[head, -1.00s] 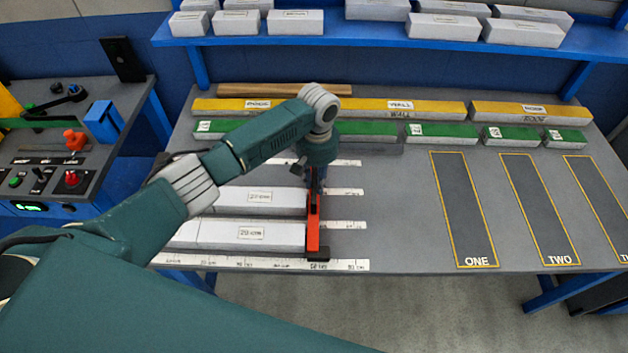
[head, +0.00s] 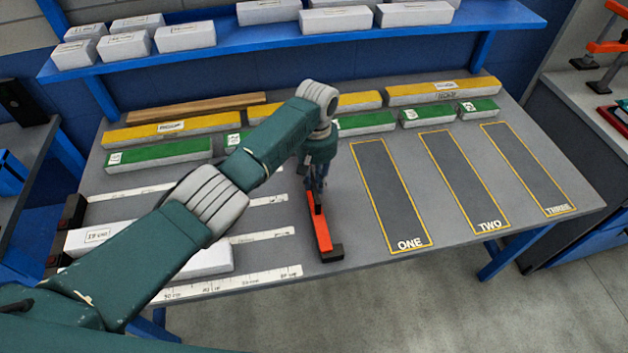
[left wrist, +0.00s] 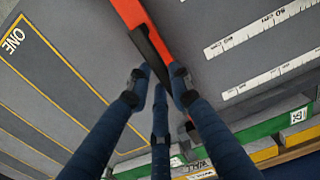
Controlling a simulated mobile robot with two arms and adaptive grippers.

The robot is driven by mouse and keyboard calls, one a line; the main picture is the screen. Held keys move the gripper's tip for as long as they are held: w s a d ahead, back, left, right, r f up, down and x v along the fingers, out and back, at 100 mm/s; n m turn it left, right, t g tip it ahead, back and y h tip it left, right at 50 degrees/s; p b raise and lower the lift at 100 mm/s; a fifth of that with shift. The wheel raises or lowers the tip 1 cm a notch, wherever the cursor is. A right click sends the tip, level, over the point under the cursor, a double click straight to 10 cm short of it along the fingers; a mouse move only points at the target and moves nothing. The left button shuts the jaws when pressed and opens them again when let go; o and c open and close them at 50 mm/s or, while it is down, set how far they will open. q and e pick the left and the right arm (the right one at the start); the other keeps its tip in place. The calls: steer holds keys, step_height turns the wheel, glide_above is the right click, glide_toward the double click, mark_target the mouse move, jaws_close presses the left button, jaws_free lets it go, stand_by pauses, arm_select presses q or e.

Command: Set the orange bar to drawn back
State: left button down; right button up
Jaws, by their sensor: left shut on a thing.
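The orange bar (head: 322,232), with a black end block, lies across the grey table to the right of the white ruler strips (head: 262,278). It stands apart from the two white blocks (head: 207,262), clear of the strips' right ends. My left gripper (head: 317,192) is above the bar, shut on its black handle. The left wrist view shows the fingers (left wrist: 158,80) around the handle (left wrist: 150,48) on the bar (left wrist: 132,14). My arm hides part of the white blocks and strips. My right gripper is not in view.
The outlined panels ONE (head: 392,195), TWO (head: 464,180) and THREE (head: 527,168) lie empty right of the bar. Green blocks (head: 160,155) and yellow blocks (head: 170,130) line the table's back. A blue shelf (head: 300,36) with white blocks stands behind.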

arm_select(q)
steer(key=shift+w+d+r, duration=0.1)
steer(key=shift+d, duration=0.15)
steer(key=c, duration=1.6)
jaws_free()
steer(key=shift+o, duration=0.3)
steer(key=shift+d, duration=0.1)
step_height(320, 180, up, 12)
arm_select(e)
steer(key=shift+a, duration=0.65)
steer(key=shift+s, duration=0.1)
